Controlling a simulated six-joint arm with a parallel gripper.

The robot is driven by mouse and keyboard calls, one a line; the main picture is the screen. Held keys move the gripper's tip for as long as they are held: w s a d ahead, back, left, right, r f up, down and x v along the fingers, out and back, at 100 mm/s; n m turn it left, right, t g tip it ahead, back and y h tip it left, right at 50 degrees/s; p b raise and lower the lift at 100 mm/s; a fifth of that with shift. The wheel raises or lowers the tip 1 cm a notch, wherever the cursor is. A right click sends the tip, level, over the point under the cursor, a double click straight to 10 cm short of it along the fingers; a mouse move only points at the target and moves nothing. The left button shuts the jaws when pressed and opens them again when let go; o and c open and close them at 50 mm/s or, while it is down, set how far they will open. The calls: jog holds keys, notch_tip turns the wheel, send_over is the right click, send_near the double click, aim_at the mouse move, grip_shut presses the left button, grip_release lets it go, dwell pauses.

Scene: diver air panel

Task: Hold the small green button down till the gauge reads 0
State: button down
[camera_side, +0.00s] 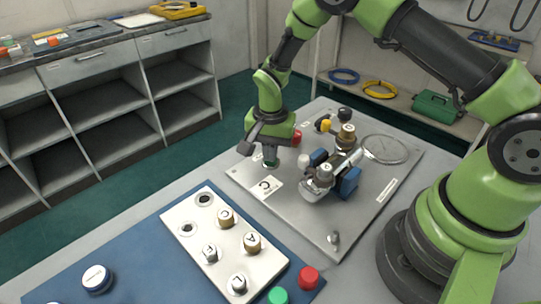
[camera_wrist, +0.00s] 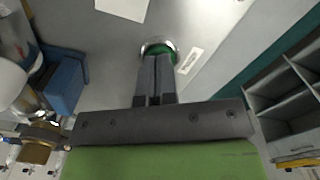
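The small green button (camera_wrist: 160,48) sits in a metal ring on the grey panel (camera_side: 385,195), and shows in the side view (camera_side: 270,164) below my fingertips. My gripper (camera_wrist: 156,62) is shut and empty, its two fingers side by side and pointing down at the button. In the side view my gripper (camera_side: 269,152) is right over the button. The fingertips overlap it, and I cannot tell whether it is pressed down. A large round disc (camera_side: 385,149) at the panel's right back may be the gauge; no reading is legible.
In front lies a white plate (camera_side: 217,254) with lettered caps on a blue mat (camera_side: 135,262).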

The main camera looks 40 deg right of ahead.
jog(key=shift+r, duration=3.5)
jog(key=shift+r, duration=0.15)
jog(key=s+r+n+t, duration=0.2)
jog(key=s+r, duration=0.2)
jog(key=r, duration=0.4)
jog(key=s+r+n+t, duration=0.1)
jog(key=s+r, duration=0.2)
jog(key=r, duration=0.6)
jog(key=s+r+n+t+y, duration=0.1)
jog(key=s+r+n+t, duration=0.1)
jog(key=s, duration=0.5)
jog(key=s+a+r+n+t+y, duration=0.1)
jog(key=s+r+n+t, duration=0.1)
jog(key=s, duration=0.5)
jog(key=shift+s+r+n, duration=0.25)
jog(key=shift+s+n, duration=0.1)
jog(key=shift+n, duration=0.15)
